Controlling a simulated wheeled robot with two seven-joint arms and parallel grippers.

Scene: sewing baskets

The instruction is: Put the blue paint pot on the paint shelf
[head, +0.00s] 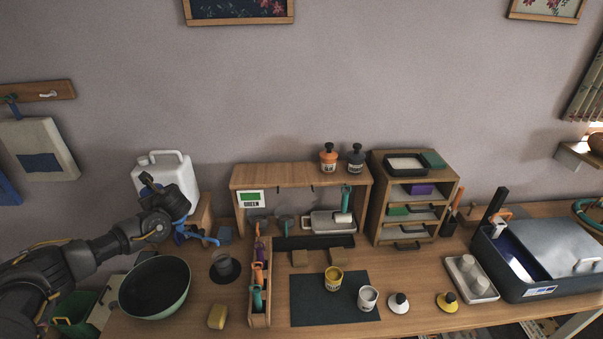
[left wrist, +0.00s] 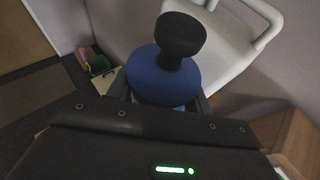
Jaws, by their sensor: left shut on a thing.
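My left gripper (head: 168,198) is shut on the blue paint pot (left wrist: 165,78), holding it up in front of the white jug. In the left wrist view the pot shows a blue rounded top and a black knob; its lower part is hidden by the gripper. In the head view the dark gripper and arm cover most of it. The wooden shelf (head: 290,176) stands to the right of the gripper, against the wall. An orange pot (head: 328,158) and a dark grey pot (head: 355,159), both black-knobbed, stand on its top at the right end. My right gripper is out of view.
The white jug (head: 163,172) is close behind the gripper. A green-rimmed bowl (head: 185,309) and a dark cup (head: 224,268) stand below. The shelf top's left part is bare. A small drawer unit (head: 378,222) adjoins the shelf's right side.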

